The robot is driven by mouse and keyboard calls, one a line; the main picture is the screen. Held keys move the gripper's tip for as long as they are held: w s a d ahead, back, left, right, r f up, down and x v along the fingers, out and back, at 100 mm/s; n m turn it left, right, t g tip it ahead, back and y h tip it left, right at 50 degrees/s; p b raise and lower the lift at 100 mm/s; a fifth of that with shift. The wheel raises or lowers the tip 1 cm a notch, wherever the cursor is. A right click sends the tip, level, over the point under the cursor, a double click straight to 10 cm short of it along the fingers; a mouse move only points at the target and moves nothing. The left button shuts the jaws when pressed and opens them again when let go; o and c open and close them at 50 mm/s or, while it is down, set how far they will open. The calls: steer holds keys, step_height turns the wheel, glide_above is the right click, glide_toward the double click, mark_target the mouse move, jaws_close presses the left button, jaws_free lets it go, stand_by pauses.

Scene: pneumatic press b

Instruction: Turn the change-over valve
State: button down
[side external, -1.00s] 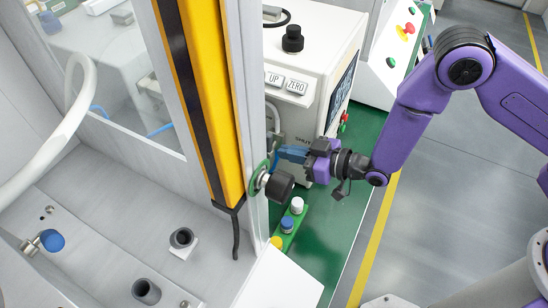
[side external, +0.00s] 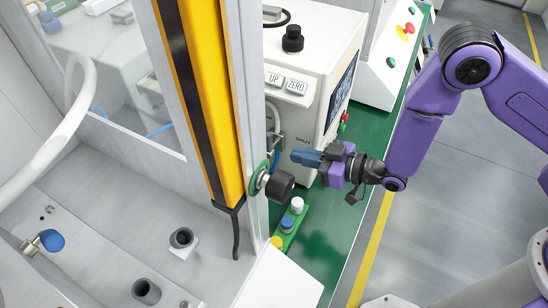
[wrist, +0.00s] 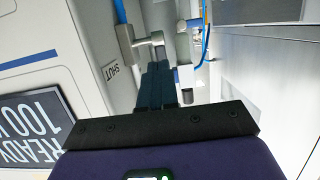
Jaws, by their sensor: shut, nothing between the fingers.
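A grey valve fitting with a short lever (wrist: 150,41) and blue tubes shows in the wrist view, beside a SHUT label (wrist: 111,72) on the white cabinet. In the side view the grey fitting (side external: 275,140) is partly hidden behind the post. I take it for the change-over valve. Its exact lever angle is hard to tell. My gripper (side external: 296,157) has blue fingers that point left towards the fitting, with a gap between. In the wrist view the fingers (wrist: 158,75) are closed together and empty, just short of the lever as seen.
A black knob on a green ring (side external: 279,185) juts from the post just below left of my fingers. The white cabinet (side external: 305,55) with UP and ZERO buttons stands behind. A green strip with coloured buttons (side external: 288,224) lies below. Open floor is at the right.

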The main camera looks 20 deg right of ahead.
steer(key=v, duration=0.8)
stand_by(0.6)
steer(key=shift+a+r, duration=0.1)
stand_by(0.4)
steer(key=s+d+r+n+g+h, duration=0.1)
steer(key=s+d+r+g+h, duration=0.4)
steer(key=s+d, duration=0.5)
steer(key=s+d+r+n+g+h, duration=0.2)
steer(key=s+d+r+g+h, duration=0.3)
steer(key=s+d+r, duration=0.3)
steer(key=s+d, duration=0.1)
steer(key=d, duration=0.3)
steer(key=shift+s+d+r+n, duration=0.3)
steer(key=shift+s+r, duration=0.05)
steer(key=shift+s, duration=0.05)
